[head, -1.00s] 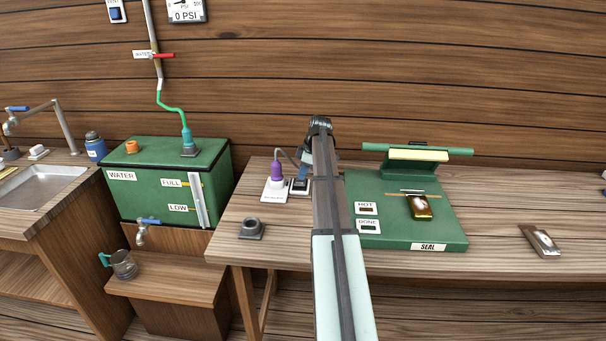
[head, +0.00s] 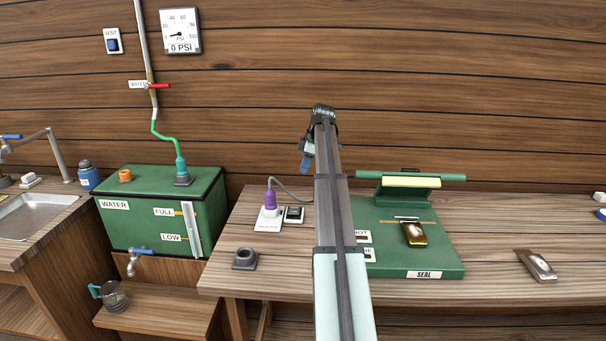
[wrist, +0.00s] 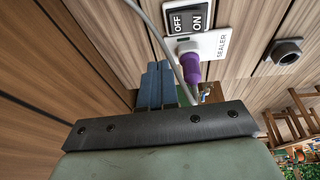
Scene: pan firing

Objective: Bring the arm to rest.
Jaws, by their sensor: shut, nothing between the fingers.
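My gripper (head: 305,163) shows in the head view at the far end of my raised arm, its blue fingers pointing down above the back of the bench. In the wrist view the blue fingers (wrist: 158,85) are together with nothing between them. The black off/on switch (head: 293,214) lies below the gripper, apart from it; it also shows in the wrist view (wrist: 187,17). The purple plug (head: 270,200) sits in the white sealer outlet (head: 268,221). My forearm hides part of the green sealer (head: 440,256) and its lamp labels.
A gold packet (head: 414,234) lies on the sealer under its raised bar. Another packet (head: 536,264) lies on the bench (head: 490,245) at right. The green water tank (head: 150,223) stands left with a pipe above. A grey socket (head: 245,258) sits near the bench's front left.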

